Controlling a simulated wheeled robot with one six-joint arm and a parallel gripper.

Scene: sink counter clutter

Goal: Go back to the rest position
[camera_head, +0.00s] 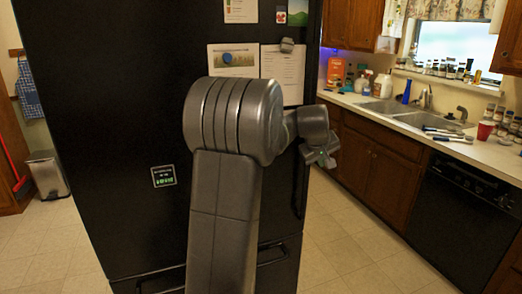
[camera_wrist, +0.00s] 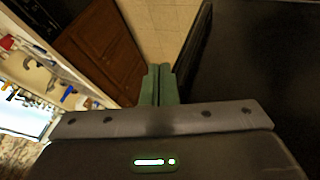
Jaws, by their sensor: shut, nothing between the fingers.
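My gripper (camera_wrist: 159,70) shows in the wrist view as two green fingers pressed together, with nothing between them. In the head view my arm stands up in front of the black fridge and bends to the right, and the gripper end (camera_head: 322,157) hangs beside the fridge's right edge. The fingers are small and partly hidden there. The black fridge (camera_head: 110,110) fills the middle and left of the head view. It also shows as a dark face at the right of the wrist view (camera_wrist: 260,60), close to the fingers.
The counter (camera_head: 475,150) at the right holds a sink (camera_head: 385,106), a red cup (camera_head: 486,130), bottles and jars. A black dishwasher (camera_head: 465,215) sits below it. A bin (camera_head: 47,176) stands at the far left. The tiled floor (camera_head: 350,250) between fridge and cabinets is clear.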

